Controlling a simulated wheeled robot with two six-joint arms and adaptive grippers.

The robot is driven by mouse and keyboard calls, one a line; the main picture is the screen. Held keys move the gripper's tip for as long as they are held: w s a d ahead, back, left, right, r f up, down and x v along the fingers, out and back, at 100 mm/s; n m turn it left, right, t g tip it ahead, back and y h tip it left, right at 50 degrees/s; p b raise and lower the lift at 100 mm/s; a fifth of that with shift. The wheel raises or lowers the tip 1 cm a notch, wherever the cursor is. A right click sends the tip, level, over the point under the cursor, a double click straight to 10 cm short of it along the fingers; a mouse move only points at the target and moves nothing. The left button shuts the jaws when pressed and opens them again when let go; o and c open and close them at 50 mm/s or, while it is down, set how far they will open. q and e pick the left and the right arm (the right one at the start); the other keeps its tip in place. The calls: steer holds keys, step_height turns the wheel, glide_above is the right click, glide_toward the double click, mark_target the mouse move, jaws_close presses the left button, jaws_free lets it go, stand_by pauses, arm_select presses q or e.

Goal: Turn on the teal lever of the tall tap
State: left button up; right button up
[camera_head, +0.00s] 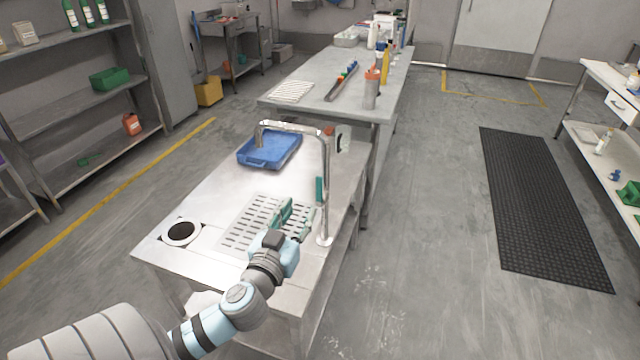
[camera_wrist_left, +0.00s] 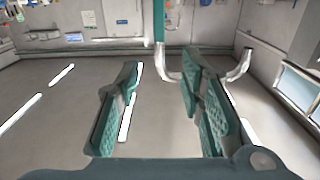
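The tall chrome tap (camera_head: 326,218) rises from the right edge of the steel counter, and its spout arches left. Its teal lever (camera_head: 320,190) hangs upright on the left side of the post. My left gripper (camera_head: 296,208) is open and empty, low over the counter, just left of and nearer than the lever. In the left wrist view the two teal finger pads stand apart, and a teal upright bar (camera_wrist_left: 159,24), which looks like the lever, shows beyond the gap between them. No contact is visible. My right gripper is not in view.
A slotted drain plate (camera_head: 240,232) lies under the gripper, with a round hole (camera_head: 182,232) to its left. A blue tray (camera_head: 262,158) sits behind, under the spout. A second table (camera_head: 330,75) with bottles stands farther back. Open floor lies to the right.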

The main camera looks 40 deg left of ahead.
mark_target(319, 179)
arm_select(q)
steer(key=p+x, duration=0.1)
steer(key=x, duration=1.3)
steer(key=shift+r, duration=0.1)
jaws_close()
